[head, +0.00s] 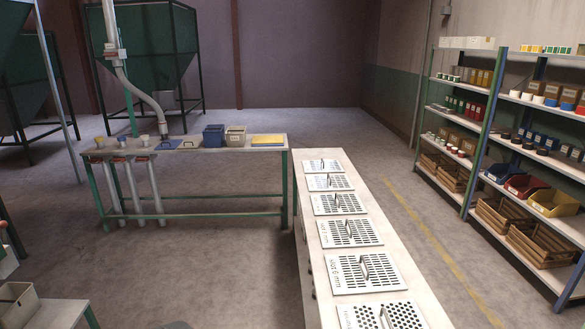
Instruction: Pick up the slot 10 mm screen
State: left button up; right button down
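Several flat metal screens with raised handles lie in a row on a long pale bench (308,255) right of centre in the head view. The nearest screen (382,316) has round holes and is cut off by the bottom edge. The second screen (364,271) has slots; its label begins "slot", but its number is hard to read. Beyond it lie more slotted screens: the third (350,232), the fourth (338,204) and two farther ones (328,183) (322,166). Their labels are too small to read, so I cannot tell which is slot 10 mm. Neither gripper is in view.
A green-legged table (190,152) with cups, bins and a yellow stack (268,140) stands at back left. Shelves (470,150) with bins and crates line the right wall. Another bench corner (50,313) shows at lower left. Floor (200,260) between is clear.

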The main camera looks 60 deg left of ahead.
aim_at(310, 166)
jog(key=u, duration=1.6)
jog(key=i+j+u, duration=0.55)
jog(key=i+j, duration=0.2)
jog(key=i, duration=0.2)
jog(key=i+j+u, duration=0.1)
jog(key=i+j, duration=0.15)
jog(key=i, duration=0.25)
jog(key=i+j+u, duration=0.15)
jog(key=i, duration=0.4)
jog(key=i+j+z, duration=0.1)
jog(key=i+z, duration=0.35)
jog(key=i, duration=1.2)
jog(key=i+z, duration=0.45)
jog(key=i+j+z, duration=0.25)
jog(key=i+z, duration=0.2)
jog(key=i+j+z, duration=0.45)
jog(key=k+l, duration=0.05)
jog(key=l, duration=0.05)
